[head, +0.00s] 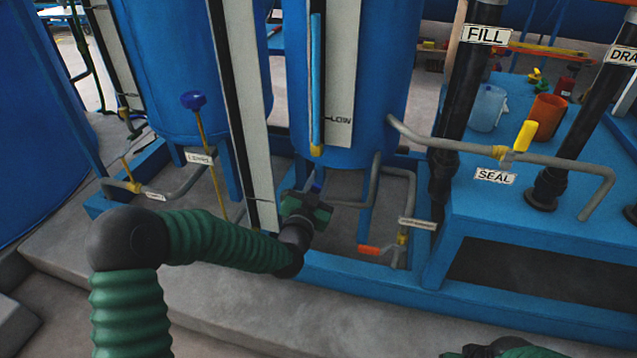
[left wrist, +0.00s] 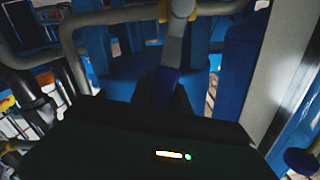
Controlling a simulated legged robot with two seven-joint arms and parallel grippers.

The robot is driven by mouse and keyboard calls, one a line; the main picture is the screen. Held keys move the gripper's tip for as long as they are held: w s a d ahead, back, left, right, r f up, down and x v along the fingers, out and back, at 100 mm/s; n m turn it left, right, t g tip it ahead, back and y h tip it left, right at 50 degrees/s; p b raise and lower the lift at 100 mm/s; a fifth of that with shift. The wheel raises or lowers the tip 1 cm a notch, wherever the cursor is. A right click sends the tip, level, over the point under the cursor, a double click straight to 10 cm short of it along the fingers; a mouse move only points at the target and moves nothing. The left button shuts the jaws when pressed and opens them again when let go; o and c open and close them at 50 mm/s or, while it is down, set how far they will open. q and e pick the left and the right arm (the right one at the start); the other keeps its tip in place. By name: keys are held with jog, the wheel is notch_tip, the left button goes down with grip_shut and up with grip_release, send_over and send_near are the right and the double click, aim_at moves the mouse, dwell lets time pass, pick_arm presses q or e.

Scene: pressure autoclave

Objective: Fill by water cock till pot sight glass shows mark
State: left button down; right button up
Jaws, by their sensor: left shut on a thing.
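The blue pot (head: 385,80) stands at centre in the head view. Its sight glass (head: 316,80) holds a light blue column, against a white plate with a LOW line (head: 340,119). The column stands well above LOW; no higher mark is readable. My left gripper (head: 312,206) is low in front of the pot, among its pipes. In the left wrist view it is shut on a blue handle (left wrist: 166,84) below a grey and brass valve (left wrist: 180,10). No label on this handle is readable. Part of my right arm (head: 505,348) shows at the bottom edge; its fingers cannot be made out.
A yellow-handled valve (head: 525,136) sits on the pipe above the SEAL label. A FILL pipe (head: 468,80) stands at right. An orange-handled valve (head: 370,250) is low near the pot. A blue-knobbed valve (head: 193,100) stands left. A tall white strip (head: 243,120) rises beside my left gripper.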

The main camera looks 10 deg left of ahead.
dwell(0.4)
pick_arm(q)
jog(key=shift+a+r+n+p, duration=0.1)
jog(key=shift+a+n+p, duration=0.45)
jog(key=shift+n+p, duration=0.15)
jog(key=c, duration=1.2)
grip_release()
jog(key=shift+c, duration=0.2)
jog(key=shift+s+r, duration=0.1)
jog(key=shift+s, duration=0.25)
jog(key=s+p, duration=0.8)
jog(key=s, duration=0.8)
jog(key=shift+a, duration=0.35)
